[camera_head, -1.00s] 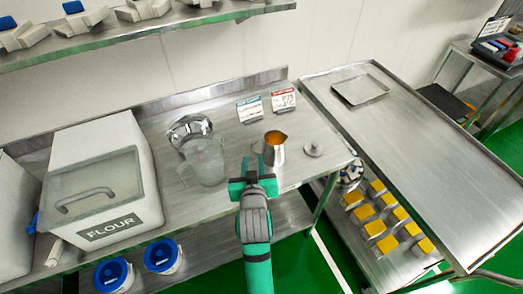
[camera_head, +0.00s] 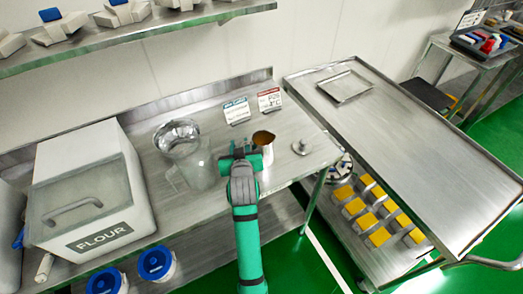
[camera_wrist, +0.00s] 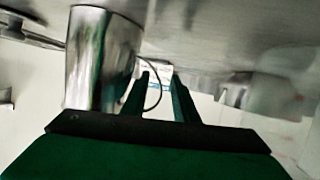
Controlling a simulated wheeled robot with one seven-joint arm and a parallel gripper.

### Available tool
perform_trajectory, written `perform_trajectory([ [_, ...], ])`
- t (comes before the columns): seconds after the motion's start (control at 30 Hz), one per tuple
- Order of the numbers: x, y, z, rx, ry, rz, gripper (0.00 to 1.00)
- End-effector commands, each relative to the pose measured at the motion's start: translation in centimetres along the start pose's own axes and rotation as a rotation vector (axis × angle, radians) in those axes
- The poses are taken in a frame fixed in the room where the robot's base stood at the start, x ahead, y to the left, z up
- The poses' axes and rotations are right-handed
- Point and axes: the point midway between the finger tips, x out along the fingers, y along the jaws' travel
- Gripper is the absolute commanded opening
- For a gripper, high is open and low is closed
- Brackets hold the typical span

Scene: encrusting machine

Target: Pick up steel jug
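The steel jug (camera_head: 264,142), with orange-brown contents, stands on the steel table. My gripper (camera_head: 238,152) is at its left side, close to it, and hides part of its body. In the wrist view the jug's shiny body (camera_wrist: 103,60) is left of my fingers (camera_wrist: 162,80). Its thin curved handle (camera_wrist: 157,92) shows in the gap between the two fingers. The fingers are apart, and I see no clear contact with the handle.
A clear pitcher (camera_head: 195,170) stands left of my gripper, before a steel bowl (camera_head: 176,134). Two label cards (camera_head: 252,105) stand behind. A small round metal lid (camera_head: 301,147) lies to the right. A white flour bin (camera_head: 90,185) fills the left.

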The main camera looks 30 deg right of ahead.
Motion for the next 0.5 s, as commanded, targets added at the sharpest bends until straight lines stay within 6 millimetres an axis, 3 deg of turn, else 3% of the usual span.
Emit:
perform_trajectory([
  [0.13, 1.41, 0.01, 0.03, 0.000, -0.001, 0.000, 0.27],
  [0.4, 1.61, 0.00, -0.01, 0.000, 0.000, 0.000, 0.27],
  [0.5, 1.60, 0.00, 0.00, 0.000, 0.000, 0.000, 0.03],
])
